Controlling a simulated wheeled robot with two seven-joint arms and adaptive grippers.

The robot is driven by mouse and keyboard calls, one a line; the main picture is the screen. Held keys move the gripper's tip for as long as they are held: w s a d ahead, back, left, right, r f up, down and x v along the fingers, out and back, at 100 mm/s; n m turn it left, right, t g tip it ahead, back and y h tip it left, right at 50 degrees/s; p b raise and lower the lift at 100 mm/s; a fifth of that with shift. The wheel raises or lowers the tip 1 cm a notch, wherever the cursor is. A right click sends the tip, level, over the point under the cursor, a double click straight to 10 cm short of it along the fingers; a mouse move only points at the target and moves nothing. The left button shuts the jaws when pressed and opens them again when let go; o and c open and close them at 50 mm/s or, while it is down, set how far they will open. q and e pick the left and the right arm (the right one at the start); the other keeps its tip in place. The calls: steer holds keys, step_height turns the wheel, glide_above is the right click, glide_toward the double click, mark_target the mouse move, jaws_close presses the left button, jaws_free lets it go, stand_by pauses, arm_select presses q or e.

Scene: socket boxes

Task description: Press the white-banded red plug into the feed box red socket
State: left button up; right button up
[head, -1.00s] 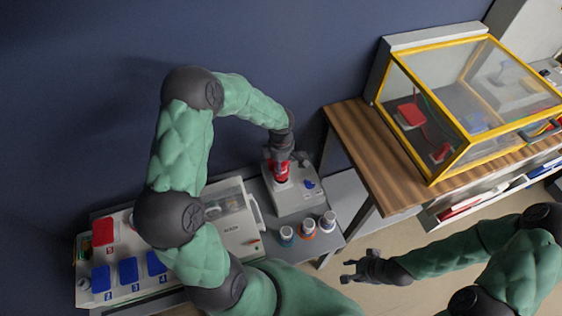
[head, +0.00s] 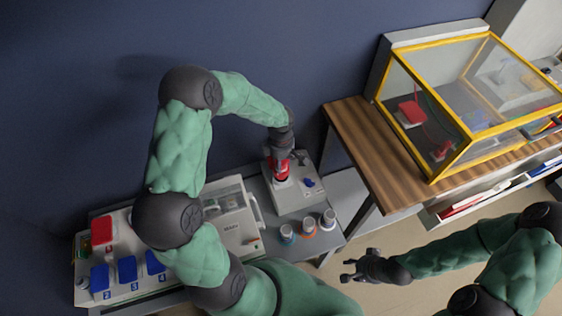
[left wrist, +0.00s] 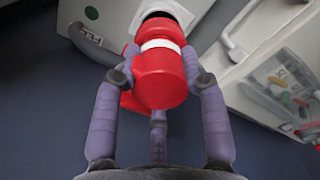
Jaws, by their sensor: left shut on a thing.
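The red plug (head: 281,170) with a white band is upright over the feed box (head: 296,203), a light grey box on the table. My left gripper (head: 281,155) is shut on it from above. In the left wrist view the plug (left wrist: 160,75) sits between the purple fingers of my left gripper (left wrist: 160,95), its far end at a dark round opening (left wrist: 158,15) in the white box. How deep it sits there cannot be told, and the red socket itself is hidden. My right gripper (head: 352,269) is open and empty, away from the box.
A blue part (head: 309,183) is on the feed box, right of the plug. Several small jars (head: 308,228) stand in front. A white case (head: 232,228) and a panel with red and blue lids (head: 127,268) lie left. A yellow-framed clear case (head: 455,105) stands on a wooden table right.

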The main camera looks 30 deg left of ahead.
arm_select(q)
steer(key=shift+f, duration=0.1)
steer(key=shift+f+b, duration=0.8)
steer(key=shift+b, duration=0.2)
steer(key=shift+f, duration=0.1)
steer(key=shift+f+b, duration=0.6)
steer(key=shift+b, duration=0.1)
steer(key=o, duration=1.2)
steer(key=shift+o, duration=0.2)
